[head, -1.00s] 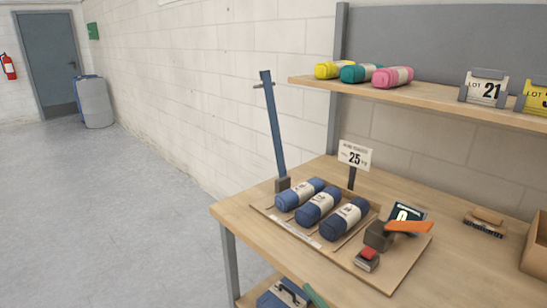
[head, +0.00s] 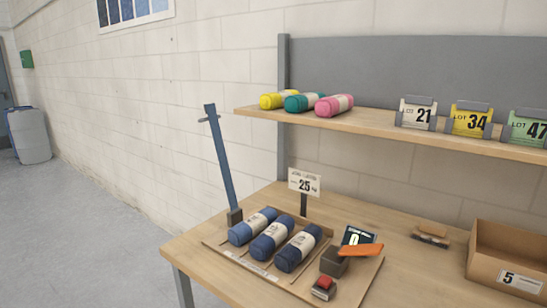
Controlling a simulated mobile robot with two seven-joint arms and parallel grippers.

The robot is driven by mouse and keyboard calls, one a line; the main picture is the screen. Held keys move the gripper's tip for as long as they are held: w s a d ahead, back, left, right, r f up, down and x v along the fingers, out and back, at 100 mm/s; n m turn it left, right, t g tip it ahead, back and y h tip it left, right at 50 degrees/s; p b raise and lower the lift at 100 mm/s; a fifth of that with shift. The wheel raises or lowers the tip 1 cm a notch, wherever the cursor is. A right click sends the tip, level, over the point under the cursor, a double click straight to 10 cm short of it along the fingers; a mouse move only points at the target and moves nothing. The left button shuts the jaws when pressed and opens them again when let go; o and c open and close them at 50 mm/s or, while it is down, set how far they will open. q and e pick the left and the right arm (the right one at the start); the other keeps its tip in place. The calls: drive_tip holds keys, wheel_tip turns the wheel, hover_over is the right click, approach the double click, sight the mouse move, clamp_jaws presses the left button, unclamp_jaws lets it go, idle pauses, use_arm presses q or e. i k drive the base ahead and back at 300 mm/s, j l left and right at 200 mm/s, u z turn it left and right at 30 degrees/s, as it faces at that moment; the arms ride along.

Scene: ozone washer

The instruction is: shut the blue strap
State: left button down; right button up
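The blue strap (head: 219,150) stands up at a steep tilt in the head view. Its lower end sits in a dark block (head: 235,218) at the left end of a flat board (head: 229,257). A short crosspiece shows near its free top end. The strap is clear of the three blue rolls (head: 272,238) lying side by side on the board. At the board's right end is a dark latch block (head: 333,263) with an orange lever (head: 361,249) sticking out to the right. Neither of my grippers is in view.
A red button (head: 323,283) and a small display (head: 357,236) sit by the latch. A shelf (head: 390,123) hangs above with coloured rolls and lot cards. A brush (head: 431,235) and cardboard box (head: 508,256) are right.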

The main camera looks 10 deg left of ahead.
sight(210, 108)
drive_tip(key=i+j+z, duration=0.1)
drive_tip(key=j+z, duration=0.3)
drive_tip(key=i+j+z, duration=0.1)
drive_tip(key=j+z, duration=0.65)
drive_tip(key=j, duration=0.5)
drive_tip(key=j+z, duration=0.1)
drive_tip(key=j, duration=0.8)
drive_tip(key=k+j+z, duration=0.15)
drive_tip(key=j, duration=0.8)
